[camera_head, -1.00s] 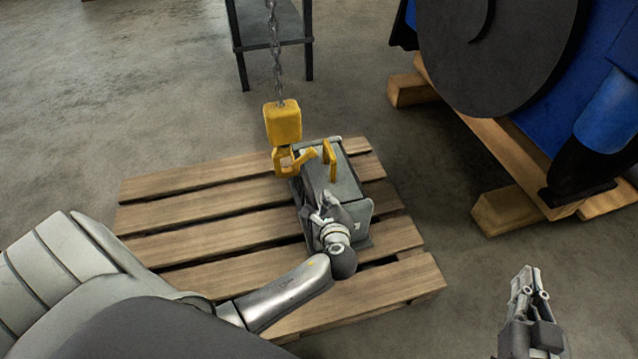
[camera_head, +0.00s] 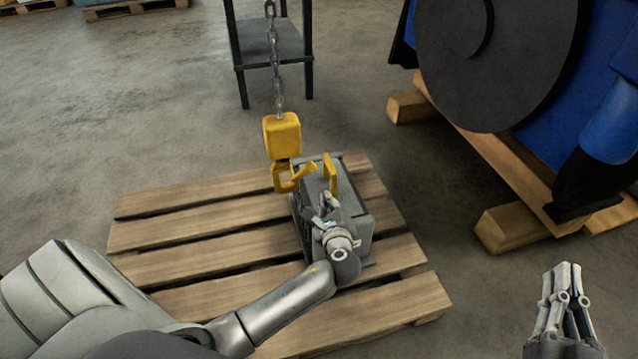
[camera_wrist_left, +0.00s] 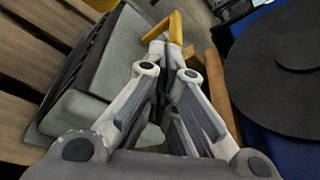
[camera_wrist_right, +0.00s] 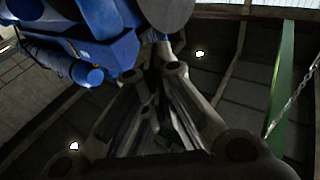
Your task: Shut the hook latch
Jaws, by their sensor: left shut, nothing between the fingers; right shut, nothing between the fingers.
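A yellow hook block (camera_head: 282,137) hangs on a chain (camera_head: 273,65); its yellow hook (camera_head: 281,178) is below, with a yellow latch arm (camera_head: 301,174) tilted out to the upper right. The latch appears open. Beside it a yellow lifting eye (camera_head: 331,173) stands on the grey box-like part (camera_head: 360,215); it also shows in the left wrist view (camera_wrist_left: 176,27). I cannot tell whether hook and eye touch. My left gripper (camera_head: 323,203) is shut and empty over the grey part, just in front of the eye. My right gripper (camera_head: 564,268) is shut and empty at the lower right, far from the hook.
The grey part sits on a wooden pallet (camera_head: 200,236). A blue engine (camera_head: 545,125) with a large dark disc stands on wooden beams (camera_head: 510,228) at the right. A dark metal table (camera_head: 262,45) stands behind the chain. Floor left of the table is clear.

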